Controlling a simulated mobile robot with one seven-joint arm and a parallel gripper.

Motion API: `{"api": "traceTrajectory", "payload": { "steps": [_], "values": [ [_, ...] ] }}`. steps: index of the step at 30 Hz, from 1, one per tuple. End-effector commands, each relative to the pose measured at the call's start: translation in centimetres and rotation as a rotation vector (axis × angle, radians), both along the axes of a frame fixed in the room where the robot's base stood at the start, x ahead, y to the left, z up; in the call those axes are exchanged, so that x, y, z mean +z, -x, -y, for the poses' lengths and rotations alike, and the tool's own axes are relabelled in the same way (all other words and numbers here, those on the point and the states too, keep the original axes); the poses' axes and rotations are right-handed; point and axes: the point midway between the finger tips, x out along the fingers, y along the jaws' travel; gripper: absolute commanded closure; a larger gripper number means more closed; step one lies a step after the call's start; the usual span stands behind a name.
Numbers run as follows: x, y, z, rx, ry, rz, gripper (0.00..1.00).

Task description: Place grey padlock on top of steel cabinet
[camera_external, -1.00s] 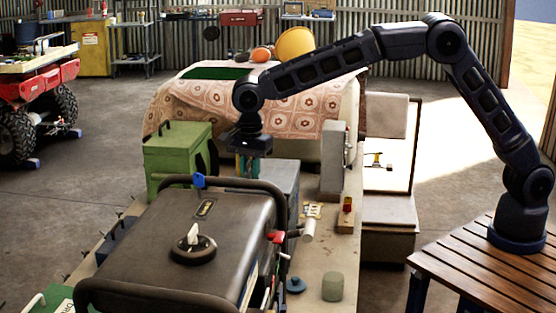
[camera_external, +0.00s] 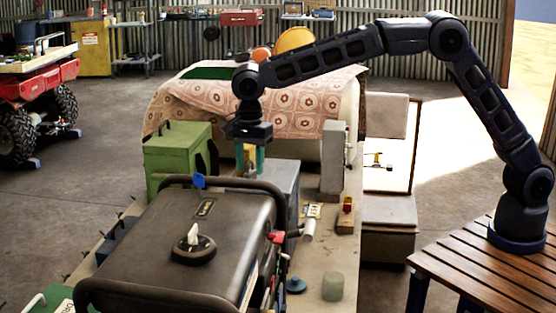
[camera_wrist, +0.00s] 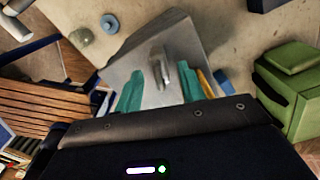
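The steel cabinet (camera_external: 285,178) is a grey box on the bench, partly hidden by the black case in front. In the wrist view its light top (camera_wrist: 122,68) lies under my fingers. The grey padlock (camera_wrist: 157,66) shows against that top, between my fingertips, with gaps on both sides; it appears to rest there. I cannot make it out in the external view. My gripper (camera_external: 250,170) points down just above the cabinet. Its teal fingers (camera_wrist: 160,72) are spread apart.
A green box (camera_external: 178,155) stands left of the cabinet. The black case (camera_external: 200,240) with raised handles is in front. A tall grey block (camera_external: 332,160) stands to the right. A grey-green cylinder (camera_external: 333,287) and a blue knob-like piece (camera_external: 296,286) sit on the bench (camera_external: 318,262).

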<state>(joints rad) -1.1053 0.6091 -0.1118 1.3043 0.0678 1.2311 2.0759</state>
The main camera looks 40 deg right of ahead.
Motion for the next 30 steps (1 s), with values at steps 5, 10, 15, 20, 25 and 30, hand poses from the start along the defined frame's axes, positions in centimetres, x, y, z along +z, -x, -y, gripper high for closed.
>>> {"api": "traceTrajectory", "payload": {
  "steps": [5, 10, 15, 20, 25, 30],
  "values": [
    [3.7, 0.0, -0.1, 0.000, -0.002, 0.002, 0.60],
    [6.6, 0.0, 0.0, 0.000, -0.002, 0.001, 0.60],
    [8.4, 0.0, 0.0, 0.000, 0.000, 0.001, 0.60],
    [9.0, 0.0, 0.0, 0.000, 0.000, -0.001, 0.60],
    [9.0, 0.0, 0.0, 0.000, 0.000, -0.001, 0.60],
    [9.8, -1.0, 1.6, 0.012, -0.007, 0.002, 0.60]
  ]
}}
